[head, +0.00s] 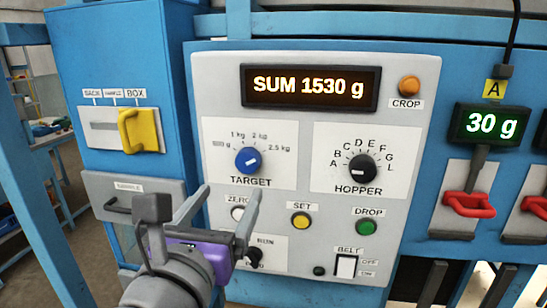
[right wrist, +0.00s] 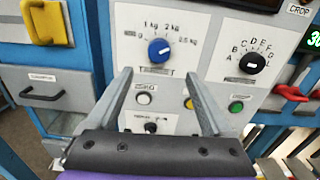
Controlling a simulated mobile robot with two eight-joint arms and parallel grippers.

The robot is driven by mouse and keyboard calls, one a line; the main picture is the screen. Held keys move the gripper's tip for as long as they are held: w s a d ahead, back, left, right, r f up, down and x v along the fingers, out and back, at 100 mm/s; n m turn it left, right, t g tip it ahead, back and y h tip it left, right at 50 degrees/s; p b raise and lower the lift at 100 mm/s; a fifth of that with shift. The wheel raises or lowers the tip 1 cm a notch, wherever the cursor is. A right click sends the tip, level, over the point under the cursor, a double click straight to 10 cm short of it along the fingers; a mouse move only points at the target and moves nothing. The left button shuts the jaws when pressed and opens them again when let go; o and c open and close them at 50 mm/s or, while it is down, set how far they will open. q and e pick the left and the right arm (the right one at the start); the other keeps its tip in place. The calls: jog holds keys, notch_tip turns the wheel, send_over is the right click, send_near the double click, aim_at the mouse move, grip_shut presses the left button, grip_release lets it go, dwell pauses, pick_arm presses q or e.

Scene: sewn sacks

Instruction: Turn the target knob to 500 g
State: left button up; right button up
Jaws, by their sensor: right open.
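The blue TARGET knob (head: 247,161) sits on the grey control panel, below a dial marked 500 g, 1 kg, 2 kg and 2.5 kg. Its white mark appears to point right and slightly up, toward the 2.5 kg side. The knob also shows in the right wrist view (right wrist: 158,50). My right gripper (head: 231,190) is open and empty, its two fingers apart below the knob in the picture. In the right wrist view its fingertips (right wrist: 157,73) frame the space just under the knob, apart from it. My left gripper is not in view.
The display (head: 310,87) reads SUM 1530 g. The black HOPPER knob (head: 362,169) is to the right. ZERO, SET (head: 301,221) and DROP (head: 366,227) buttons lie below. A yellow handle (head: 138,130) and a black drawer handle (head: 120,206) stick out at left; red handles (head: 470,205) at right.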

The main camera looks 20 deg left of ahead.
aim_at(246, 165)
jog(key=p+x, duration=0.1)
jog(key=x, duration=0.9)
jog(key=shift+a, duration=0.1)
grip_shut()
